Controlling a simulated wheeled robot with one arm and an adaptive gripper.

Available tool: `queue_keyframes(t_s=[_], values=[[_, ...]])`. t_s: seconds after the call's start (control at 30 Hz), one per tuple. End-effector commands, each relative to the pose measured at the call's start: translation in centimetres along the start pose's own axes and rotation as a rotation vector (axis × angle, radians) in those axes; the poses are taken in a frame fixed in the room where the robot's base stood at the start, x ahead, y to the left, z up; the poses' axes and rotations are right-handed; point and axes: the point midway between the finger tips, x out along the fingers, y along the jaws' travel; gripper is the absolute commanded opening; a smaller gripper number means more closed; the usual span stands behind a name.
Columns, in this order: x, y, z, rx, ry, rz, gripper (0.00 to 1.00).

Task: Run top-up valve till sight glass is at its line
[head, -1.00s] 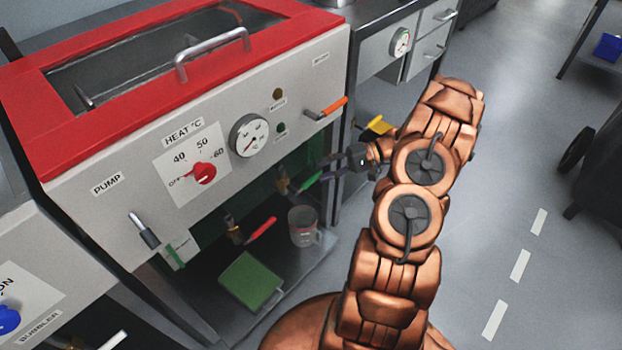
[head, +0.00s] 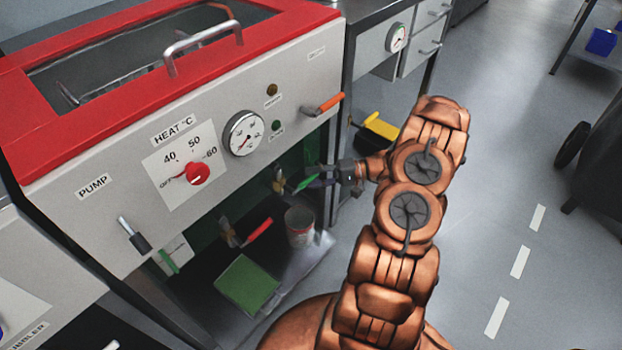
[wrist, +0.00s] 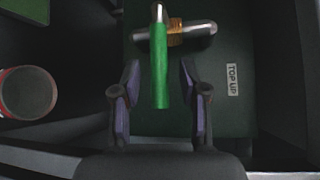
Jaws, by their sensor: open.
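The top-up valve has a green lever (head: 304,184) and a brass body, low under the red-topped tank. In the wrist view the green lever (wrist: 160,65) points toward me from its brass body (wrist: 175,32) on a metal pipe. A TOP UP label (wrist: 232,80) is to its right. My gripper (wrist: 158,90) is open, one finger on each side of the lever's end, with visible gaps. My gripper also shows in the head view (head: 316,177). A pale plate with a green strip (head: 166,257), possibly the sight glass, is at lower left; its line cannot be made out.
A red-handled valve (head: 257,231), a cup (head: 299,226) and a green box (head: 247,284) are left of my gripper under the tank. An orange lever (head: 330,103) juts out above. Dark walls flank the valve.

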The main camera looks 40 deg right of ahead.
Motion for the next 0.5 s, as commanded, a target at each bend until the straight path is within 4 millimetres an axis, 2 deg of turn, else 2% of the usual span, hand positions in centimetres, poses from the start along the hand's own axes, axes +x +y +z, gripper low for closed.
queue_keyframes(t_s=[0.13,0.4,0.5], values=[[0.86,0.06,0.02,0.0,0.001,0.001,0.43],[1.03,0.06,-0.01,0.0,0.001,0.002,0.43],[1.02,0.06,-0.01,0.0,0.001,0.002,0.35]])
